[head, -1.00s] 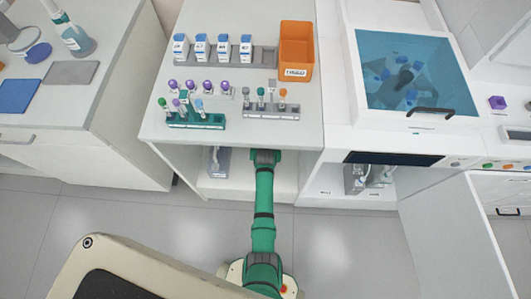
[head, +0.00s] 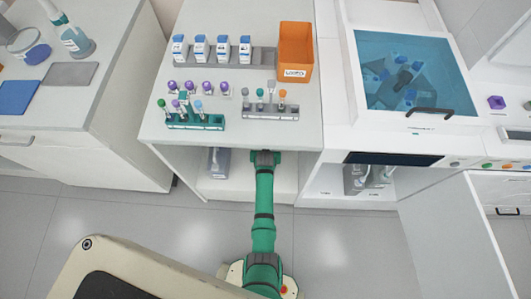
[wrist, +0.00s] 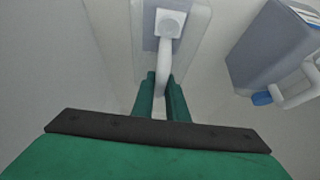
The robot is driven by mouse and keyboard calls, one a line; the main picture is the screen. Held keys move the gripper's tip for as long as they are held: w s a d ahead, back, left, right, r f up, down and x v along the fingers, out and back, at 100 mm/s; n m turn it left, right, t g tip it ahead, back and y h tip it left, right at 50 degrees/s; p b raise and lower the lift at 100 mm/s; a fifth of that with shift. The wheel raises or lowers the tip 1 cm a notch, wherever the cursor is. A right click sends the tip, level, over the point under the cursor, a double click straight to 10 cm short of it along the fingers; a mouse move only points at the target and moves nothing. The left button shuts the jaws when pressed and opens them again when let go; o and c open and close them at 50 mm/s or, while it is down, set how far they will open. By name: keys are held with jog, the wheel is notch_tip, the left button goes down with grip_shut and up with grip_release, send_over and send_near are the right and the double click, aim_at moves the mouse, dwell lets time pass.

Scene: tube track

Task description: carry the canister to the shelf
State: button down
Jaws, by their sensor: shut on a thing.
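In the wrist view, my gripper (wrist: 162,80) is shut on the white handle of a canister (wrist: 197,30). This canister has a pale, greyish body and a square white top, and its far end is cut off by the picture's edge. In the head view, my arm reaches into the open shelf space (head: 280,188) under the middle counter. The counter hides my fingers and the held canister there. A second canister (wrist: 262,50), grey-blue with a blue cap and a white handle, is at the right in the wrist view, apart from my gripper. A grey container (head: 218,163) stands at the shelf's left in the head view.
The middle counter (head: 240,138) overhangs my arm and carries tube racks, several small bottles and an orange bin (head: 295,50). More containers (head: 357,178) stand in the compartment to the right. An open white door (head: 455,235) is at the right. The floor (head: 125,225) at left is clear.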

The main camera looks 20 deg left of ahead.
jog(key=shift+f, duration=0.3)
dwell(0.5)
jog(key=c, duration=1.7)
grip_release()
jog(key=shift+o, duration=0.2)
jog(key=v, duration=1)
jog(key=shift+s+r, duration=0.3)
